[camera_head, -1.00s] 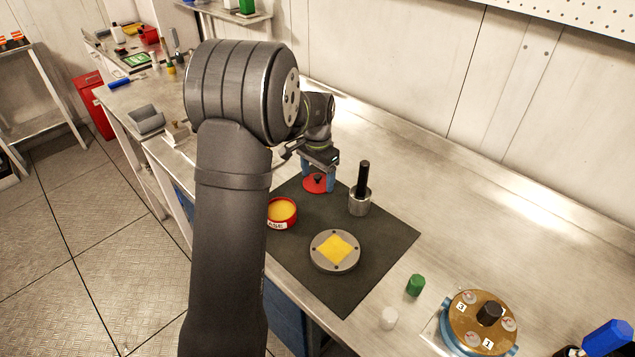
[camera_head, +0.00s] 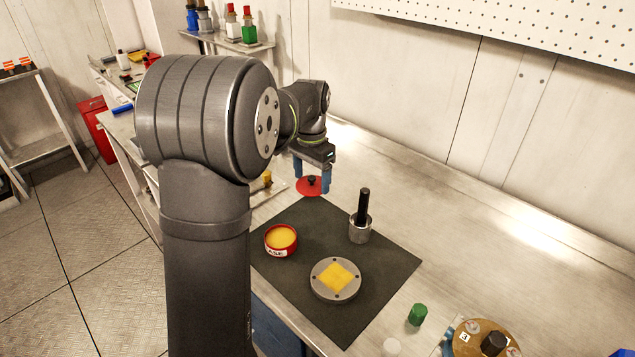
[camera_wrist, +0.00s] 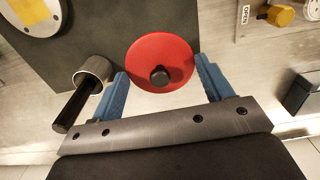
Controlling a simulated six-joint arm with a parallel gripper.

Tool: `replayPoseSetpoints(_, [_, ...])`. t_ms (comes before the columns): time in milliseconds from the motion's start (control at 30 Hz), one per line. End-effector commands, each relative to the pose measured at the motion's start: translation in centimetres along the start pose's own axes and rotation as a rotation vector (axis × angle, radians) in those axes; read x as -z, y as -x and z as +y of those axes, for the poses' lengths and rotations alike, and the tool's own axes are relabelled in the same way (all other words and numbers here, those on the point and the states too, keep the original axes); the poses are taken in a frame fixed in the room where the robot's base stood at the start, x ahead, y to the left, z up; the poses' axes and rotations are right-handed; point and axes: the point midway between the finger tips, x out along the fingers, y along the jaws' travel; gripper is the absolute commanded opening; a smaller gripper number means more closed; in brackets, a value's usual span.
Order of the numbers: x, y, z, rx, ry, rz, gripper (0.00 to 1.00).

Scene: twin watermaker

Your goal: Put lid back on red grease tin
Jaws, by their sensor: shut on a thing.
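My gripper (camera_head: 312,184) is shut on the red lid (camera_head: 308,189), with a blue finger at either side of it. The lid is a flat red disc with a small black knob (camera_wrist: 160,76), which faces the wrist camera. It appears held above the bench near the mat's far corner. The open red tin (camera_head: 281,240), full of yellow grease and with a white label on its front, stands on the dark mat, nearer the head camera than the lid. The tin is out of sight in the wrist view.
On the dark mat (camera_head: 330,223) are a metal cup with a black handle (camera_head: 360,229) and a grey disc with a yellow square (camera_head: 335,279). A green cap (camera_head: 417,314) stands off the mat's right edge. A round brass-topped device (camera_head: 482,340) is at bottom right.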

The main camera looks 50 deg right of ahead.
Motion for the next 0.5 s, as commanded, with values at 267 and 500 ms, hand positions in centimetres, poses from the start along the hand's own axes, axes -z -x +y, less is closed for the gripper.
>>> replayPoseSetpoints(267, [-8.3, 0.7, 0.7, 0.001, 0.069, 0.001, 0.51])
replayPoseSetpoints(500, [-12.5, 0.4, 1.6, 0.001, 0.104, 0.000, 0.51])
